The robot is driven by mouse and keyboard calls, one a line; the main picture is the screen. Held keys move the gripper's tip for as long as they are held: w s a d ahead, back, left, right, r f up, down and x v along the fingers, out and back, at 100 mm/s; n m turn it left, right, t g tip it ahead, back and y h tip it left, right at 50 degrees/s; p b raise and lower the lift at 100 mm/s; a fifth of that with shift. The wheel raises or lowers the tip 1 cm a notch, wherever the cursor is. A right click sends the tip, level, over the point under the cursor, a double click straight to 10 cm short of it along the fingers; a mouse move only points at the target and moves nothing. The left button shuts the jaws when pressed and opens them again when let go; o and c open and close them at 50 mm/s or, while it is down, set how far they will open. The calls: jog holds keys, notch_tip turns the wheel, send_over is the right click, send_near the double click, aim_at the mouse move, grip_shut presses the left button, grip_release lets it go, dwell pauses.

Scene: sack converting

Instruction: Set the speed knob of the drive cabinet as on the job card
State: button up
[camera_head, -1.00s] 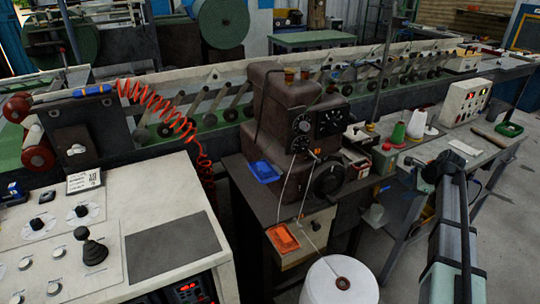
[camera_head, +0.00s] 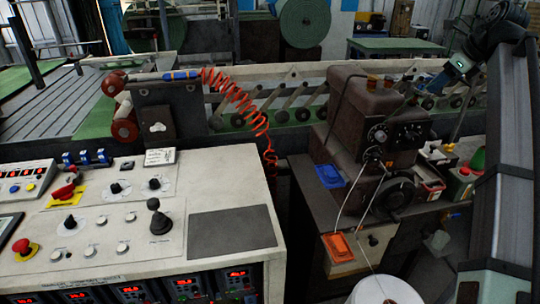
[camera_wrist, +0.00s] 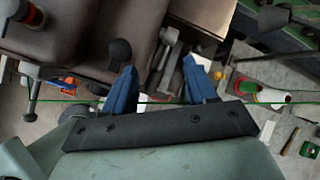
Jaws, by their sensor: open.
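The white drive cabinet (camera_head: 130,255) fills the lower left of the head view. Black knobs with printed dials sit on its top, among them a rear left knob (camera_head: 115,188), a rear right knob (camera_head: 154,183) and a front knob (camera_head: 69,221). Their labels are too small to read, so I cannot tell which is the speed knob. A small white card (camera_head: 160,157) with unreadable print stands at the cabinet's back edge. My gripper (camera_head: 425,92) is at the upper right, over the brown sewing machine, far from the cabinet. In the wrist view its blue fingers (camera_wrist: 158,88) are apart and empty.
A black lever (camera_head: 158,218) and a red mushroom button (camera_head: 24,248) rise from the cabinet top. The brown machine (camera_head: 360,115) stands between my gripper and the cabinet. A red coiled hose (camera_head: 240,95) hangs behind. A dark flat pad (camera_head: 232,229) leaves clear room on the cabinet's right.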

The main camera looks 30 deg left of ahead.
jog(key=a+r, duration=0.1)
jog(key=r, duration=0.1)
jog(key=s+a+r, duration=0.1)
jog(key=a, duration=0.1)
jog(key=s+a+r, duration=0.1)
jog(key=r, duration=0.1)
jog(key=shift+s+a+r, duration=0.2)
jog(key=shift+s+r, duration=0.05)
jog(key=shift+r, duration=0.1)
jog(key=s+a+f+n+g+h, duration=0.1)
jog(key=s+a+f+n, duration=0.4)
jog(key=a, duration=0.8)
jog(key=s+a+f+n+g, duration=0.15)
jog(key=s+a, duration=0.45)
jog(key=a, duration=0.8)
jog(key=s+a+f+n+g+h, duration=0.15)
jog(key=s+a+n, duration=0.35)
jog(key=a, duration=0.8)
jog(key=n+h, duration=0.3)
jog(key=n, duration=0.8)
send_near(115, 185)
jog(key=shift+y, duration=0.25)
notch_tip(115, 185, down, 9)
jog(key=shift+r, duration=0.1)
jog(key=shift+c, duration=0.3)
